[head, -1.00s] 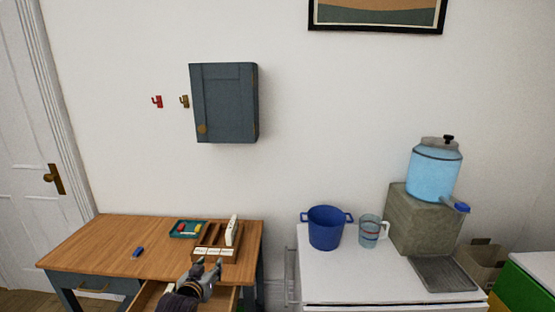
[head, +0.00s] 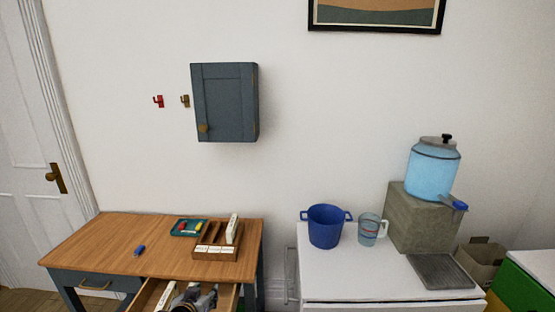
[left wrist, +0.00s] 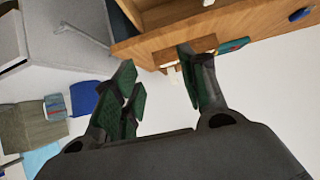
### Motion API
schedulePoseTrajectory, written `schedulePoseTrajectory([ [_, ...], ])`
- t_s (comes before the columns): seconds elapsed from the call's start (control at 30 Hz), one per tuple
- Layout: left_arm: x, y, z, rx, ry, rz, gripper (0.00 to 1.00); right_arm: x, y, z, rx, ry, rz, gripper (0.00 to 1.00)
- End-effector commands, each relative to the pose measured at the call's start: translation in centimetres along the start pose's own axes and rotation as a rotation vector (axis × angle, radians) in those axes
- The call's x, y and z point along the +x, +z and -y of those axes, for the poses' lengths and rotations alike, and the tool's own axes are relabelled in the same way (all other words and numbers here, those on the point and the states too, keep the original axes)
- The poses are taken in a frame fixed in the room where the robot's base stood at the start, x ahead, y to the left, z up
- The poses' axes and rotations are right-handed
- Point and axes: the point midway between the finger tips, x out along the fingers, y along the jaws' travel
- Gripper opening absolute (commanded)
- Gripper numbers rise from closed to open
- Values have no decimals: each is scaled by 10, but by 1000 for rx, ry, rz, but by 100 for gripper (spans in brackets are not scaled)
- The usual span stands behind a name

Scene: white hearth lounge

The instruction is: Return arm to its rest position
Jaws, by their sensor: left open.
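My left gripper (head: 198,296) is low in the head view, over the open drawer (head: 226,297) of the wooden desk. In the left wrist view its two green-padded fingers (left wrist: 158,82) stand apart with nothing between them. A white item (head: 166,295) lies in the drawer beside the gripper. My right gripper is in neither view.
The desk (head: 110,240) carries a wooden sectioned box (head: 215,256) with white pieces, a teal tray (head: 188,228) and a blue item (head: 140,250). A white counter (head: 340,280) at right holds a blue pot (head: 325,227), a glass jug (head: 369,229) and a water dispenser (head: 434,172).

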Motion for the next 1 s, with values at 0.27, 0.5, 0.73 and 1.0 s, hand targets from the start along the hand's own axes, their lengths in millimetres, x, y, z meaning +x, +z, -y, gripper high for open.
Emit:
schedulePoseTrajectory([
  [0.27,-42,73,-3,30,12,220,42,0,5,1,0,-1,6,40],
  [0.5,-92,133,-6,63,31,426,42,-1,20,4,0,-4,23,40],
  [0.73,-123,162,-7,82,46,536,42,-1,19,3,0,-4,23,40],
  [1.0,-150,183,-8,97,58,625,42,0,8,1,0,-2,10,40],
])
